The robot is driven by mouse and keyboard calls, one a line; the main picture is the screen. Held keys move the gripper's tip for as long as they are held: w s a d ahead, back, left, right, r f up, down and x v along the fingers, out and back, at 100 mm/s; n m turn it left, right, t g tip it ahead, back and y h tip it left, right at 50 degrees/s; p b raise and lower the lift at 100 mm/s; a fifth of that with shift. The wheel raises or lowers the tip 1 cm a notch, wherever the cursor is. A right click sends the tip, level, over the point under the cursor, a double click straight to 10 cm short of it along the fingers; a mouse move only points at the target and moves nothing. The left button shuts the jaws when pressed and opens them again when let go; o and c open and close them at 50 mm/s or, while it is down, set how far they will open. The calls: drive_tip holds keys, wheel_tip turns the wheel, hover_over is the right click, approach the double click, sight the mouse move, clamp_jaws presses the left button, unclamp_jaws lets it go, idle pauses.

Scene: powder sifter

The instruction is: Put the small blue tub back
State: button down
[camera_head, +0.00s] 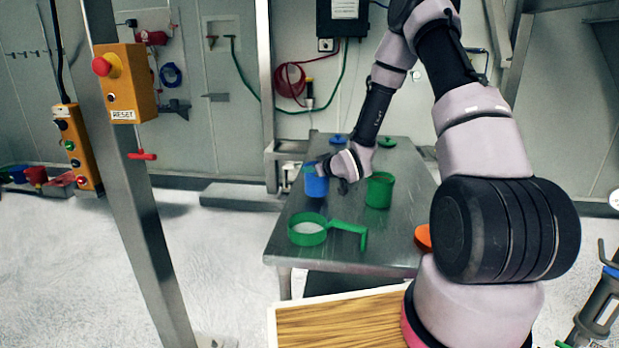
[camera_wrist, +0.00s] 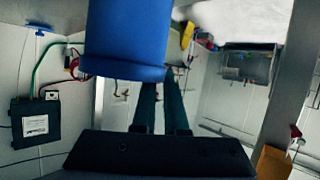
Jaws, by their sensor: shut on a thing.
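The small blue tub (camera_head: 316,185) is at the left side of the metal table in the head view. My gripper (camera_head: 319,166) is at its upper part, reaching in from the right, and is shut on it. In the wrist view the blue tub (camera_wrist: 125,38) fills the upper middle, at the tips of my gripper's fingers (camera_wrist: 165,78). The tub looks roughly upright in the head view. I cannot tell whether its base touches the table, and its contents are hidden.
A green tub (camera_head: 380,191) stands right of the blue tub on the metal table (camera_head: 345,255). A green ring-shaped sifter with a handle (camera_head: 308,232) lies nearer the front. An orange item (camera_head: 423,237) is at the right edge, partly hidden by my arm.

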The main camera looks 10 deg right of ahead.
drive_tip(key=shift+f, duration=1.15)
drive_tip(key=shift+f, duration=0.1)
drive_tip(key=c, duration=1)
unclamp_jaws()
drive_tip(key=shift+f, duration=0.1)
drive_tip(key=shift+o, duration=0.2)
drive_tip(key=shift+s+d+r, duration=0.15)
drive_tip(key=shift+s+r, duration=0.05)
drive_tip(key=shift+r, duration=0.1)
drive_tip(key=v, duration=1.1)
drive_tip(key=shift+s, duration=0.2)
